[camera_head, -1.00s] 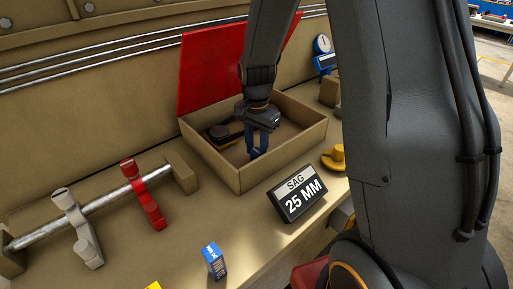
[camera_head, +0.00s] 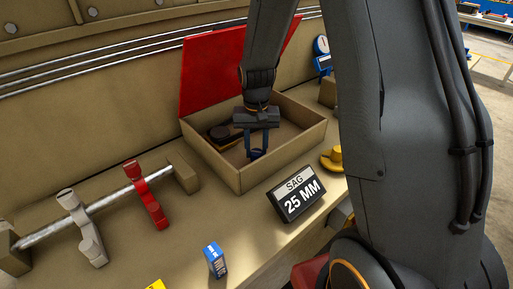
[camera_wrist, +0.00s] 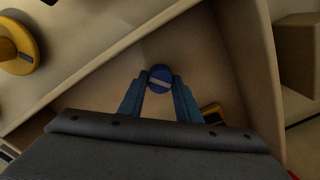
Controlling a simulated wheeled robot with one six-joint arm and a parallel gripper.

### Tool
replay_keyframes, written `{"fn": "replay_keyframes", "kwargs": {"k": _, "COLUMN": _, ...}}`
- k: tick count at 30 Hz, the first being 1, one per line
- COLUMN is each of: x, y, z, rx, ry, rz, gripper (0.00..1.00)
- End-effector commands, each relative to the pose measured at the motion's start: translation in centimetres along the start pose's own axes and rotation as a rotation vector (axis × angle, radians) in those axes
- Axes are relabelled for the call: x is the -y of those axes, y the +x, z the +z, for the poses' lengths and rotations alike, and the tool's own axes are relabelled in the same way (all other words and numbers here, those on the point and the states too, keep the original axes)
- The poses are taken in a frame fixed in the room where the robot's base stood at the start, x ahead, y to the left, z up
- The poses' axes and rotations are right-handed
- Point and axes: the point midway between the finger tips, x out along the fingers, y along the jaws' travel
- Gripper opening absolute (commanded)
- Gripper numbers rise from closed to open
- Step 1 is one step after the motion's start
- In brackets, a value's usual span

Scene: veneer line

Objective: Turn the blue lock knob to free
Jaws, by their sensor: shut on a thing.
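The blue lock knob (camera_wrist: 160,79) shows in the wrist view as a round blue disc with a pale stripe across its top. The stripe lies slightly tilted from level in that view. My gripper (camera_wrist: 160,88) is shut on the knob, one blue finger on each side. In the head view my gripper (camera_head: 257,154) reaches down into an open tan box (camera_head: 219,172) with a raised red lid (camera_head: 215,75). The knob is hidden or too small to make out there.
A "SAG 25 MM" sign (camera_head: 297,197) and a yellow knob (camera_head: 335,160) stand near the box. A rod with a white lever (camera_head: 83,229) and a red lever (camera_head: 147,196) is at left. A blue carton (camera_head: 215,260) stands in front.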

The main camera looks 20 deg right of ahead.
Motion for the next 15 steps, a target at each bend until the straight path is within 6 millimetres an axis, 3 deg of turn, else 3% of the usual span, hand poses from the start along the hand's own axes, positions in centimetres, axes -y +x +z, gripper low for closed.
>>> {"fn": "replay_keyframes", "kwargs": {"k": 15, "x": 0.18, "y": -0.19, "z": -0.13, "rx": -0.005, "ry": -0.486, "rz": -0.001, "gripper": 0.08}}
